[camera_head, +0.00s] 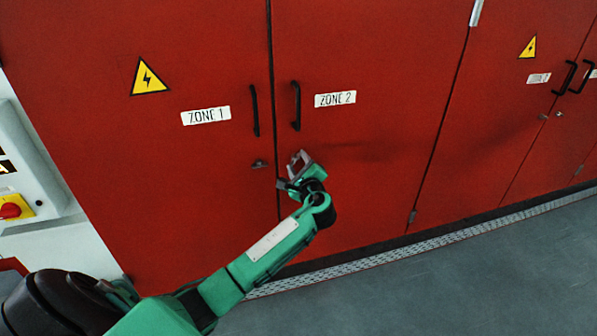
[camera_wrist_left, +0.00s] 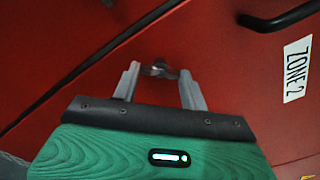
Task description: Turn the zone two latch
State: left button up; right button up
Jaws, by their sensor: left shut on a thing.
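The zone two latch (camera_wrist_left: 158,69) is a small dark metal piece on the red zone two door (camera_head: 362,55). In the left wrist view it sits between the fingers of my left gripper (camera_wrist_left: 160,78), which is shut on it. In the head view my left gripper (camera_head: 297,165) is at the zone two door's left edge, below its black handle (camera_head: 296,106), and hides the latch. The "ZONE 2" label (camera_head: 335,99) is right of the handle and also shows in the left wrist view (camera_wrist_left: 297,69). My right gripper is out of view.
The zone one door (camera_head: 200,60) is at the left, with a black handle (camera_head: 255,110) and its own latch (camera_head: 259,164). Both doors look closed. A wall box with a red knob (camera_head: 10,211) is at far left. The grey floor (camera_head: 470,275) is clear.

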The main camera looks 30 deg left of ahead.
pick_arm(q)
jog(key=n+b, duration=0.1)
jog(key=n, duration=0.1)
jog(key=n+b, duration=0.1)
jog(key=b, duration=0.1)
jog(key=n+b, duration=0.1)
jog(key=n, duration=0.1)
jog(key=shift+f+n+b, duration=0.25)
jog(key=shift+n+b, duration=0.05)
jog(key=shift+b, duration=0.1)
jog(key=shift+n+b, duration=0.3)
jog(key=shift+n, duration=0.3)
jog(key=shift+r+n+b, duration=0.2)
jog(key=shift+n+b, duration=0.7)
jog(key=shift+b, duration=0.05)
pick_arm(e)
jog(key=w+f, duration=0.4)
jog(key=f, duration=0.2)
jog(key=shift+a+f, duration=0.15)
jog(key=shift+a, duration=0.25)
pick_arm(q)
jog(key=o, duration=1)
jog(key=shift+s, duration=0.1)
